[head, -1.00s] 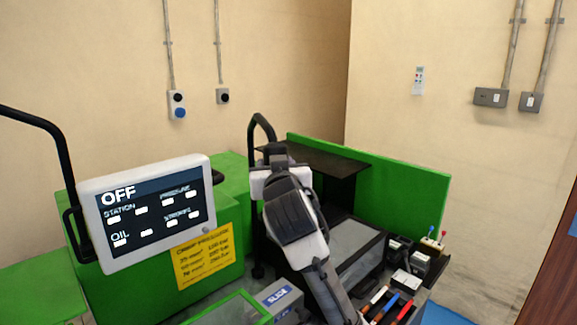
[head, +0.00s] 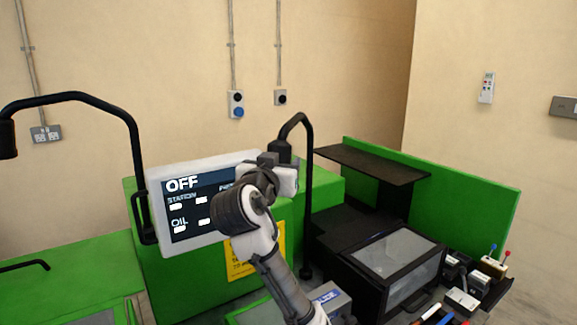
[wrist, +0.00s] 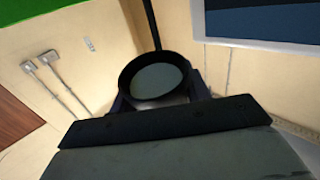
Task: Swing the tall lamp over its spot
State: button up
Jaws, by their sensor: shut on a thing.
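The tall lamp (head: 308,190) is a black upright pole whose top hooks over to the left, ending in a black head (head: 282,151). My gripper (head: 280,161) is at this head, left of the pole and in front of the control screen's right edge. In the wrist view, the lamp head (wrist: 152,78) is a black ring around a grey-green disc, close to the jaw (wrist: 165,122). My gripper is shut on the lamp head. My arm hides part of the bench below, and I cannot make out a marked spot.
The white-framed screen (head: 200,235) reads OFF. A second black arched lamp (head: 75,96) stands at left. A black shelf (head: 370,164) and green panel (head: 465,200) stand at right, behind a clear-topped black box (head: 395,255). Pens and small boxes (head: 460,300) lie lower right.

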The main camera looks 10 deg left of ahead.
jog(key=shift+a, duration=0.1)
jog(key=o, duration=1.3)
jog(key=shift+o, duration=0.2)
jog(key=shift+s, duration=0.1)
jog(key=s+b, duration=0.4)
jog(key=s, duration=0.9)
jog(key=shift+s+a+b, duration=0.3)
jog(key=shift+a+b, duration=0.05)
jog(key=shift+a, duration=0.1)
